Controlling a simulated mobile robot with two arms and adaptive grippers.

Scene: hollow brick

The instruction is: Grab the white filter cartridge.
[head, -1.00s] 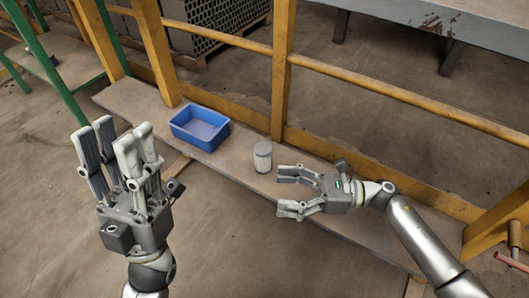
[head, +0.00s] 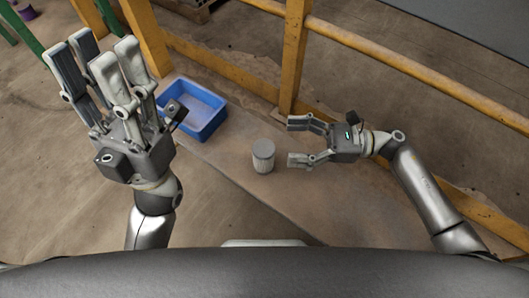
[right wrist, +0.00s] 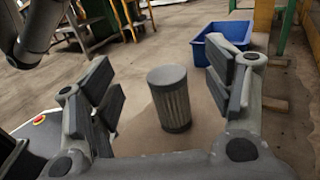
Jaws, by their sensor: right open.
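The white filter cartridge (head: 263,157) stands upright on the plank, a pleated cylinder with a grey top. In the right wrist view the cartridge (right wrist: 171,99) stands ahead, between the two spread fingers. My right gripper (head: 298,141) is open and empty, just to the right of the cartridge in the head view, with its fingers pointing at it. It also shows in the right wrist view (right wrist: 168,88). My left gripper (head: 91,65) is raised at the left, its fingers pointing up and spread apart, with nothing between them.
A blue bin (head: 203,112) sits on the plank (head: 235,185) left of the cartridge; it also shows in the right wrist view (right wrist: 226,38). A yellow railing (head: 292,55) with a post runs behind the plank. The plank around the cartridge is clear.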

